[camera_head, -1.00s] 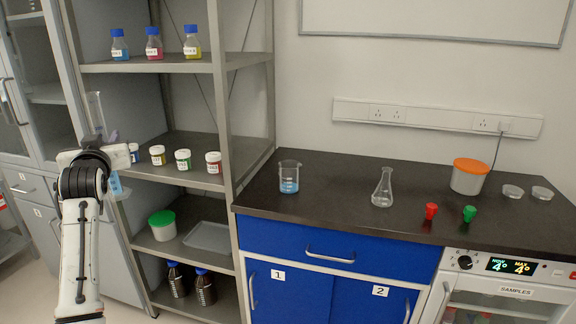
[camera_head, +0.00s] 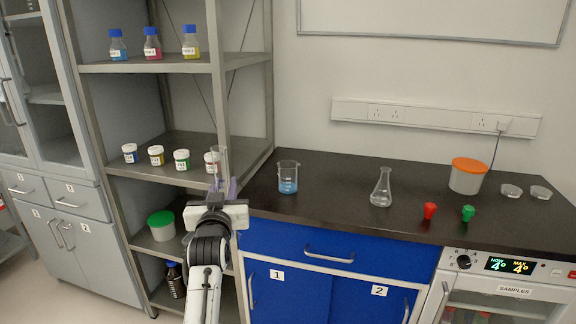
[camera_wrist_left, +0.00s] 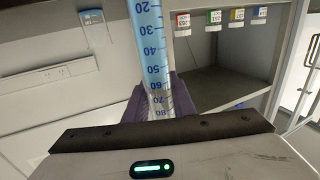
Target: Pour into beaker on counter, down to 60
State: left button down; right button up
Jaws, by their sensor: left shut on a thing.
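A tall clear graduated cylinder (camera_head: 221,160) stands upright in my left gripper (camera_head: 222,190), in front of the shelf and left of the counter. In the left wrist view the cylinder (camera_wrist_left: 148,35) shows scale numbers from 20 to 80, with blue liquid inside; its exact level is hard to read. My left gripper (camera_wrist_left: 160,95) is shut on it near the upper marks. The glass beaker (camera_head: 288,178) stands on the dark counter to the right, with blue liquid in its lower part. It also shows in the left wrist view (camera_wrist_left: 92,17). My right gripper is not in view.
The counter (camera_head: 335,190) also holds a conical flask (camera_head: 381,190), red (camera_head: 430,211) and green (camera_head: 468,214) stoppers and an orange-lidded tub (camera_head: 467,176). The shelf unit (camera_head: 222,62) stands left of the counter, with jars and bottles. The counter between beaker and flask is clear.

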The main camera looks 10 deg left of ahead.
aim_at(288, 177)
jog(key=i, duration=1)
